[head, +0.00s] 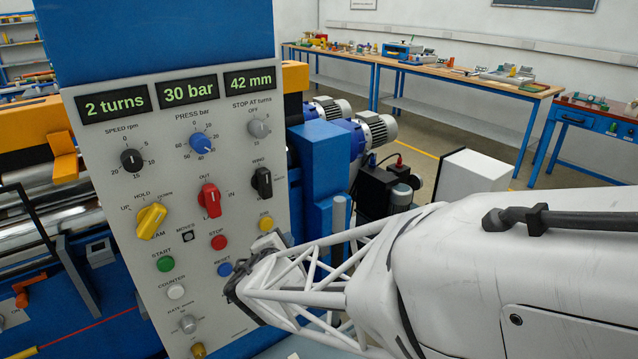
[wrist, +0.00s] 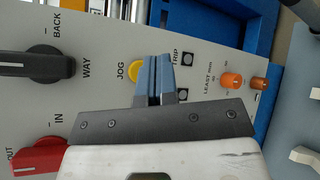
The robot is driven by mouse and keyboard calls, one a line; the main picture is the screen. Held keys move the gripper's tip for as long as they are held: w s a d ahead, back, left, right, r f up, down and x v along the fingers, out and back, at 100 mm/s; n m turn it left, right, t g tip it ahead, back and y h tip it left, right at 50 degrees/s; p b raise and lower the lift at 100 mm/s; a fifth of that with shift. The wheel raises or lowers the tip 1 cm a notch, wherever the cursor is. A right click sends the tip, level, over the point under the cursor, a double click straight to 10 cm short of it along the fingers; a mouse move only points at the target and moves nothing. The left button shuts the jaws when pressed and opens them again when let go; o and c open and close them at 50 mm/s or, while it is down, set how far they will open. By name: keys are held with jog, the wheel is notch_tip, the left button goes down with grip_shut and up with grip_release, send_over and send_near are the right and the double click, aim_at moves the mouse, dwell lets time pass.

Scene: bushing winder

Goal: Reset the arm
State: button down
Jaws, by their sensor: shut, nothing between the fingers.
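My gripper (head: 240,278) is at the lower right part of the grey control panel (head: 120,122) in the head view, its fingers partly hidden behind my own wrist. In the wrist view my gripper (wrist: 160,75) shows two blue-grey fingers closed together with nothing between them. The fingers overlap the right edge of the yellow JOG button (wrist: 134,72) in that view; I cannot tell whether they touch the panel. The blue RESET button (head: 224,269) is just left of the gripper in the head view.
Orange knobs (wrist: 231,81) sit right of the fingers. Motors (head: 376,130) stand behind the panel; benches line the back.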

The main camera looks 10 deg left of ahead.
jog(key=shift+s+d, duration=0.4)
jog(key=s+d+r+m+g+h, duration=0.2)
jog(key=d+m, duration=0.2)
jog(key=d, duration=0.5)
jog(key=s+d+r+m+g+h, duration=0.1)
jog(key=d+r+m+g+h, duration=0.2)
jog(key=d, duration=0.5)
jog(key=s+d+r+m+g+h, duration=0.1)
jog(key=s+d+m+g+h, duration=0.1)
jog(key=d+m, duration=0.55)
jog(key=s+d+r+m+g+y, duration=0.1)
jog(key=s+d+m+g+y, duration=0.2)
jog(key=s+d+m, duration=0.2)
jog(key=s+d+r+m+g+y, duration=0.1)
jog(key=s+d+m, duration=0.4)
jog(key=s, duration=0.7)
jog(key=g+y, duration=0.1)
jog(key=y, duration=0.1)
jog(key=shift+s+d+r+g+y, duration=0.15)
jog(key=shift+s+r+g+y, duration=0.15)
jog(key=shift+r+g+y, duration=0.1)
jog(key=c, duration=1.8)
grip_release()
